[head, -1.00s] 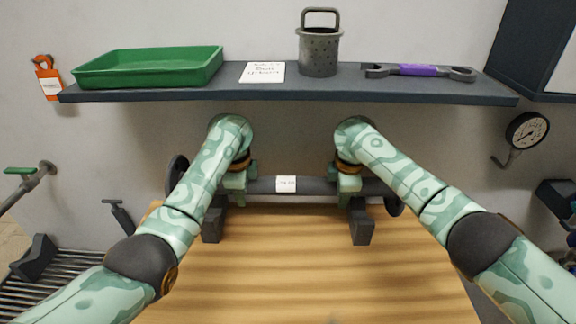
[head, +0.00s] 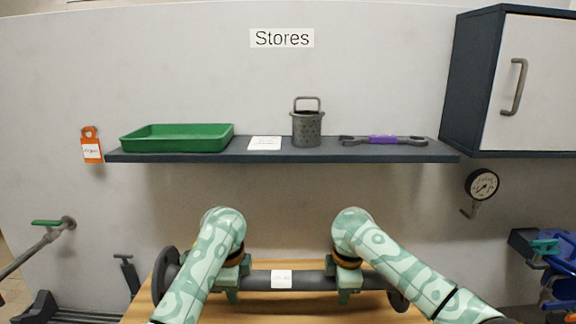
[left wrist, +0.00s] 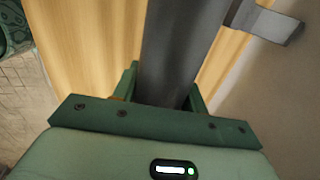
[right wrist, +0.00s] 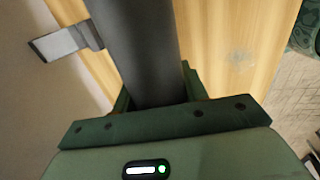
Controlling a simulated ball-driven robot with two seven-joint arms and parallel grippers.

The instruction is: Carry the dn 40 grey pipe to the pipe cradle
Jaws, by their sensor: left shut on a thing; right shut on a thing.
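The dark grey pipe (head: 311,281) with round end flanges and a white label lies crosswise above the wooden bench in the head view. My left gripper (head: 231,284) and my right gripper (head: 346,284) are shut around it, one on each side of the label. In the left wrist view the pipe (left wrist: 176,55) runs between the left fingers; in the right wrist view the pipe (right wrist: 143,55) runs between the right fingers. A dark notched block (head: 42,306) stands at the lower left; I cannot tell whether it is the pipe cradle.
A wall shelf (head: 285,155) above holds a green tray (head: 177,146), strainer basket (head: 307,129) and spanner (head: 384,140). A cabinet (head: 520,85) and gauge (head: 481,185) are at right. A valve pipe (head: 40,248) juts out left.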

